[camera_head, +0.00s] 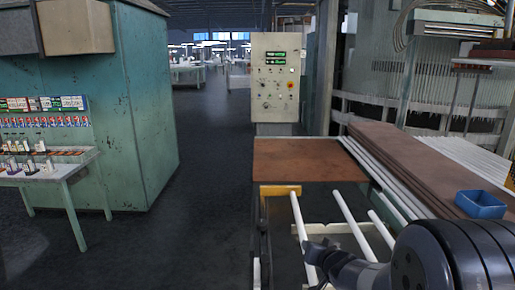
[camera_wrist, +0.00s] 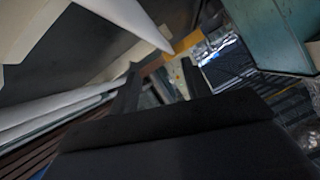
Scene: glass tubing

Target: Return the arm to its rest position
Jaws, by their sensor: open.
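My arm comes in at the lower right of the head view. Its dark end, with my gripper (camera_head: 318,252), is low over a rack of white tubes (camera_head: 350,222). In the wrist view my gripper (camera_wrist: 160,84) shows two dark fingers spread apart. I see nothing held between them. White tubes (camera_wrist: 60,105) pass close on the left in that view. How far the fingers are from the tubes is hard to tell, as the wrist view is tilted and blurred.
A brown table (camera_head: 296,160) stands behind the tubes. A blue bin (camera_head: 480,204) sits on brown boards at right. A control panel (camera_head: 276,78) stands at the back. A teal cabinet (camera_head: 150,105) and side table (camera_head: 50,176) are left. The floor between is clear.

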